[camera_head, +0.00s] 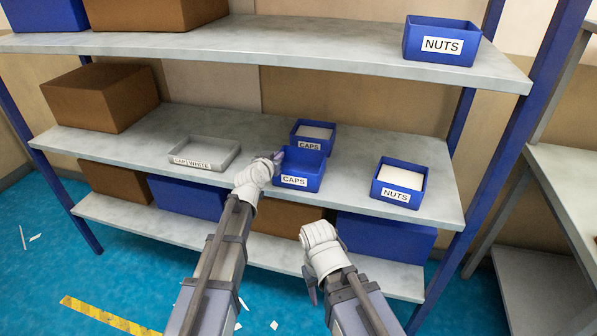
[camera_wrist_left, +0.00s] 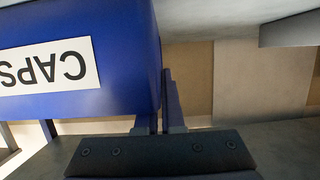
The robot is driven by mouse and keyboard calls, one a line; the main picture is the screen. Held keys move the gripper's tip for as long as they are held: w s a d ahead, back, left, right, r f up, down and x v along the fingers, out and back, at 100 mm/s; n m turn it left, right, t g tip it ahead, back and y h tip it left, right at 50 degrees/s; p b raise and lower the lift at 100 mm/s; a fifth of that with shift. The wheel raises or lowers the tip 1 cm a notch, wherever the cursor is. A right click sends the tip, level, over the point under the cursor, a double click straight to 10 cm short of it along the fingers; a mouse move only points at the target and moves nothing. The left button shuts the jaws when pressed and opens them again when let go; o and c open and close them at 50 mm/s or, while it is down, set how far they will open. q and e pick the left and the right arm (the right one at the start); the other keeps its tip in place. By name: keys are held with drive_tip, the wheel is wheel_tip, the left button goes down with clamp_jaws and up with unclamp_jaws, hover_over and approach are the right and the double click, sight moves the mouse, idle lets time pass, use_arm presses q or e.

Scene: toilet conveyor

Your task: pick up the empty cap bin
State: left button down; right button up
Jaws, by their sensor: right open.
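The empty blue caps bin (camera_head: 303,163), labelled CAPS, stands near the front edge of the middle shelf, and its bare blue inside shows. My left gripper (camera_head: 279,157) is at its left wall. In the left wrist view the blue bin (camera_wrist_left: 130,102) fills the upper left with its label upside down. The left fingers (camera_wrist_left: 160,115) are close together at the bin's side wall and look shut on it; part of one finger is hidden behind the bin. My right gripper (camera_head: 309,287) is open and empty, in front of and below the shelf edge.
A second CAPS bin (camera_head: 314,128) with pale contents stands close behind. A NUTS bin (camera_head: 398,183) is to the right and a grey CAPS WHITE tray (camera_head: 204,153) to the left. The upper shelf (camera_head: 300,43) overhangs. Some shelf surface is free between the bins.

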use_arm(q)
drive_tip(key=shift+r, duration=0.15)
wheel_tip(320, 180, up, 10)
drive_tip(key=p, duration=1)
drive_tip(key=shift+f, duration=0.2)
